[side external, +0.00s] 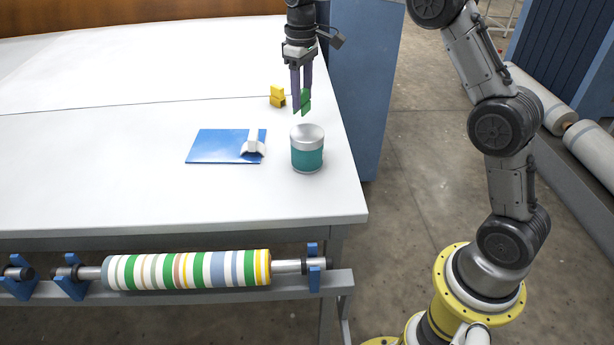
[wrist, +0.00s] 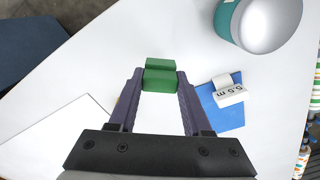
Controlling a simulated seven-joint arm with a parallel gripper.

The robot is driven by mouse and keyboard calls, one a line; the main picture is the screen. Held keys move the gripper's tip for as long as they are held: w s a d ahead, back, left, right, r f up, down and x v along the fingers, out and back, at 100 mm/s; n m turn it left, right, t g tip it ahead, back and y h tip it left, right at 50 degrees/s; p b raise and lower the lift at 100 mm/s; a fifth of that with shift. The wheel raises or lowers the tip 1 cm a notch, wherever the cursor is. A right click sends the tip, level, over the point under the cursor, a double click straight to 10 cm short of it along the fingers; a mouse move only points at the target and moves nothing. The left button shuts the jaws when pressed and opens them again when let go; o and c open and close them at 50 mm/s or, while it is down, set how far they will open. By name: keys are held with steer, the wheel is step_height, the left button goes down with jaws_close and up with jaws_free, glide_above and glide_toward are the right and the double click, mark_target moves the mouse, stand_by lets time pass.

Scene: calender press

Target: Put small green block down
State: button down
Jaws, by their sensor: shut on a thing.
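My gripper (side external: 301,106) points down over the table's right side, behind the teal can in the side view. It is shut on the small green block (side external: 306,102), which looks stepped. In the wrist view the green block (wrist: 160,81) sits between the two fingertips of my gripper (wrist: 159,77). The white table (side external: 100,180) lies below. I cannot tell whether the block touches the table or hangs just above it.
A teal can with a silver top (side external: 307,150) stands near the table's front right corner. A blue sheet (side external: 215,146) carries a white piece (side external: 253,145), marked in the wrist view. A yellow block (side external: 277,97) sits left of my gripper. The table's left is clear.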

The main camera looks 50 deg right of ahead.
steer(key=w+f+m, duration=0.2)
steer(key=w+f, duration=0.1)
steer(key=shift+w, duration=0.15)
steer(key=a, duration=0.5)
steer(key=shift+w+a+f, duration=0.1)
steer(key=shift+a, duration=0.3)
steer(key=shift+d, duration=3)
steer(key=shift+n, duration=0.4)
steer(key=shift+s+a+f+n, duration=0.1)
steer(key=shift+s+f+n, duration=0.05)
steer(key=shift+s+n, duration=0.5)
steer(key=shift+s+a+f+n, duration=0.1)
steer(key=shift+s+n, duration=0.45)
steer(key=shift+s, duration=0.05)
steer(key=s+n, duration=0.1)
steer(key=s+r+n, duration=0.1)
steer(key=s, duration=0.1)
steer(key=s+r+n, duration=0.1)
steer(key=shift+s+a+r, duration=0.1)
steer(key=shift+s+r, duration=0.1)
steer(key=shift+r, duration=0.05)
steer(key=s+a+r+n, duration=0.1)
steer(key=s+r+n, duration=0.3)
steer(key=s+r, duration=0.5)
steer(key=s, duration=0.4)
steer(key=shift+r, duration=0.1)
